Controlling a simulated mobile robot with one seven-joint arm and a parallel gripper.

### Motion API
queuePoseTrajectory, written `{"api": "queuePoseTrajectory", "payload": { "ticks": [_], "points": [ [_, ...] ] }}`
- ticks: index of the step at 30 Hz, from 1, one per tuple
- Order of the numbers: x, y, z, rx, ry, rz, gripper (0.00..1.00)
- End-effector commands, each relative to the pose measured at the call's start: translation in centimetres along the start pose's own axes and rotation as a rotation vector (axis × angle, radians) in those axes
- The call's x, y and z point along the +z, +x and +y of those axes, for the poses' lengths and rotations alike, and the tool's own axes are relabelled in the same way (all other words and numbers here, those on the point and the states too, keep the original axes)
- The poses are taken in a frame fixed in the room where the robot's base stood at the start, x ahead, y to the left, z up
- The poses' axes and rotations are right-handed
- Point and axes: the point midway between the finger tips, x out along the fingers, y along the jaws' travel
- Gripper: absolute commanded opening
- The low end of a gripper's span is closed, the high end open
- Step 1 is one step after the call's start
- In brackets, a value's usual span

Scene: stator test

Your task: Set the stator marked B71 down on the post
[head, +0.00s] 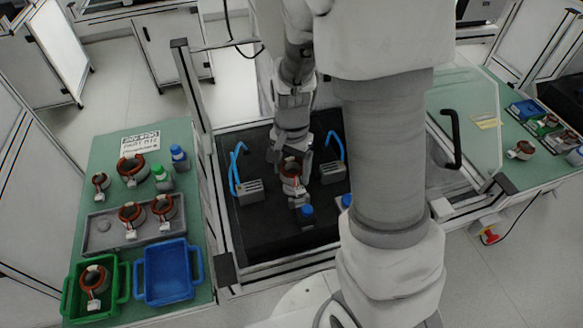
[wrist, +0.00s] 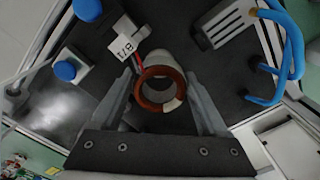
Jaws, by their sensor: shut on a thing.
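My gripper (wrist: 160,100) is shut on a stator, a ring with copper-coloured windings (wrist: 146,102) and a grey body. Its white tag (wrist: 124,38) reads B71 in the wrist view. In the head view my gripper hangs over the black test bench, and the held stator (head: 291,171) shows between its fingers with the white tag facing the camera. A grey surface shows through the ring in the wrist view. I cannot tell whether this is the post, nor whether the stator touches anything below.
On the bench, a grey block with blue hoses (head: 250,190) stands left and another (head: 333,172) right. A blue-capped part (head: 307,213) is close in front. The left table holds several stators, a grey tray (head: 100,240), green bin (head: 70,299) and blue bin (head: 168,272).

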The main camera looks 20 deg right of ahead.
Motion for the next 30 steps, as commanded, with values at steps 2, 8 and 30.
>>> {"api": "queuePoseTrajectory", "payload": {
  "ticks": [2,8,30],
  "points": [
    [0.0,-0.1,0.0,-0.001,0.0,0.001,0.0],
    [0.0,0.2,0.0,-0.001,0.0,0.001,0.0],
    [0.0,2.4,0.0,0.0,0.0,0.0,0.0]
  ]
}}
